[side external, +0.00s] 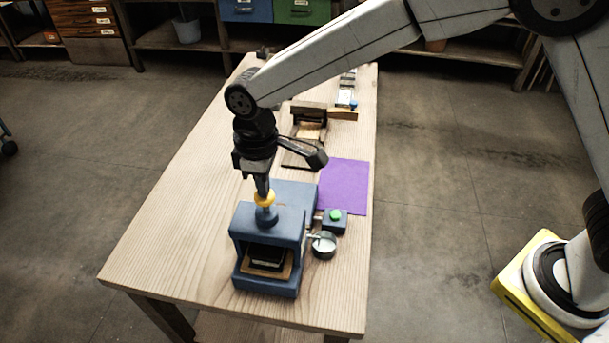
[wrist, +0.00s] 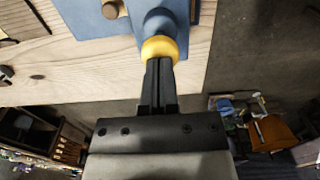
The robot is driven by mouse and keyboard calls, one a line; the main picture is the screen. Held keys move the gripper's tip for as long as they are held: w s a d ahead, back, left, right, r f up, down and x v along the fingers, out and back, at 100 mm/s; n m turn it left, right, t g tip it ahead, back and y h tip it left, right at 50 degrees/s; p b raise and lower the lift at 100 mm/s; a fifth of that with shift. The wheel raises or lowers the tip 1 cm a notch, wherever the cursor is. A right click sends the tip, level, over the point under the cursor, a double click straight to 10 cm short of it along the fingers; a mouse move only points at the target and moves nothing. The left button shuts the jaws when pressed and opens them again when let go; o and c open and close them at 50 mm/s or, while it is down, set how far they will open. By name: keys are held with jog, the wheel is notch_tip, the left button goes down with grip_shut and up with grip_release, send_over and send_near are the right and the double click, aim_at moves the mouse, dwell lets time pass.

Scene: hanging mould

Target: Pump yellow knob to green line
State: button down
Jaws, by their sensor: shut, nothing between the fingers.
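The yellow knob (side external: 264,198) sits on top of the blue press (side external: 270,225), which stands at the near end of the wooden table. The knob also shows in the wrist view (wrist: 160,48). My gripper (side external: 263,190) points down over the knob, with its fingers together. In the wrist view the fingertips (wrist: 159,62) meet the edge of the knob; I cannot tell if they touch it. No green line is visible. A dark block (side external: 266,256) lies inside the press opening.
Wooden and dark fixtures stand farther back. The table's left side is clear.

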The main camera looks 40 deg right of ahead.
jog(key=shift+r, duration=2.95)
jog(key=s+d+f+m+t, duration=0.1)
jog(key=s+d+f+m, duration=0.1)
jog(key=d, duration=0.7)
jog(key=s+d+f+m, duration=0.2)
jog(key=s+d+m, duration=0.2)
jog(key=s+d, duration=0.3)
jog(key=s+d+f+m+t, duration=0.1)
jog(key=s+d+f+m, duration=0.2)
jog(key=d, duration=0.8)
jog(key=shift+s+d+t, duration=0.3)
jog(key=shift+s, duration=0.65)
